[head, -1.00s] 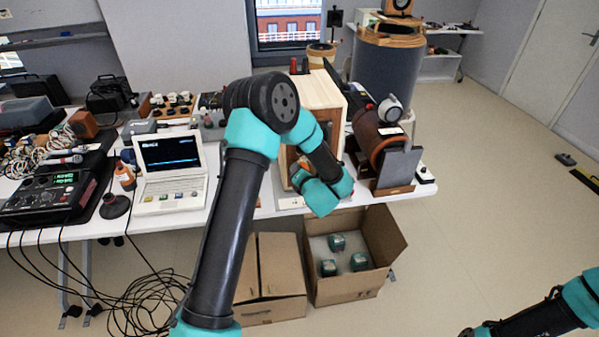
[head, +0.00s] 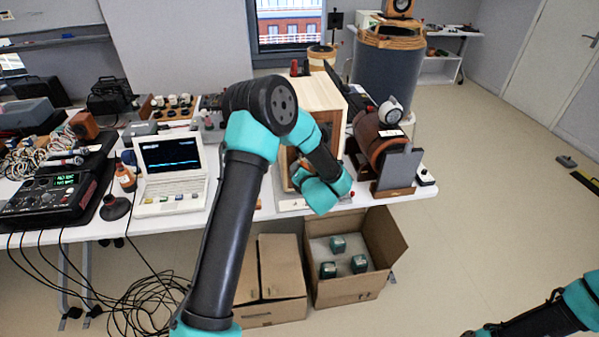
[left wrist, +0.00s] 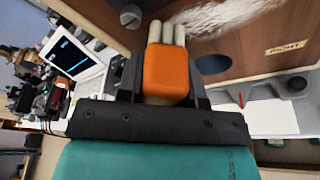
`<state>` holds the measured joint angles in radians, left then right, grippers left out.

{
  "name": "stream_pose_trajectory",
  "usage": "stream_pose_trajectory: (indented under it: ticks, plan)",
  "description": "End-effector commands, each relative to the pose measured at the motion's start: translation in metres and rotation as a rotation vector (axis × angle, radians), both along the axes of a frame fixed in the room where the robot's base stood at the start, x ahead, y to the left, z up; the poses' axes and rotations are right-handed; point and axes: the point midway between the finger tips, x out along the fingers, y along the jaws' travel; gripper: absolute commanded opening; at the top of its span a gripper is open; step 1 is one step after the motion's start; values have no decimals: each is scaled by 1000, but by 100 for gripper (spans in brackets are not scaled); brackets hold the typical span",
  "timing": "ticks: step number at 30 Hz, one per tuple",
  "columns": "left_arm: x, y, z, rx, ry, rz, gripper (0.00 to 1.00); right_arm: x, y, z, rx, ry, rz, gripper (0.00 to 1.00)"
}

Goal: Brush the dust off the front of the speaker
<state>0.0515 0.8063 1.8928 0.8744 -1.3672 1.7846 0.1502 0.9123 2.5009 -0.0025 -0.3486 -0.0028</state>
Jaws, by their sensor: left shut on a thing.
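The speaker (head: 322,97) is a wooden box on the white table in the head view, its front largely hidden by my left arm. In the left wrist view the brown front (left wrist: 235,48) fills the upper right, with a pale, streaky dust patch (left wrist: 225,17). My left gripper (left wrist: 167,78) is shut on an orange-handled brush (left wrist: 168,70) with pale tufts. The tufts point at the front beside the dust patch; I cannot tell if they touch. My left wrist (head: 325,192) is in front of the speaker. Of my right arm only a link shows at lower right.
A white laptop (head: 170,175) stands left of the speaker. A brown cylinder on a stand (head: 378,140) is close on its right. Cardboard boxes (head: 350,285) stand on the floor below the table edge. Cables (head: 140,300) lie on the floor at left.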

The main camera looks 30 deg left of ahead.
Motion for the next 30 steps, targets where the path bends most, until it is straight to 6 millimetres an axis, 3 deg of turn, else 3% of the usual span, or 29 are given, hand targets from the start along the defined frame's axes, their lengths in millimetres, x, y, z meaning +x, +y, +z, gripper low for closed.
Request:
stream_pose_trajectory:
  ticks: [13, 30]
  plan:
    - [4, 2, 0, 0, 0, 0, 15, 0, 0, 0, 0, 0, 0, 59]
    - [25, -25, 0, 0, -1, -1, 15, 0, 0, 0, 0, 0, 0, 59]
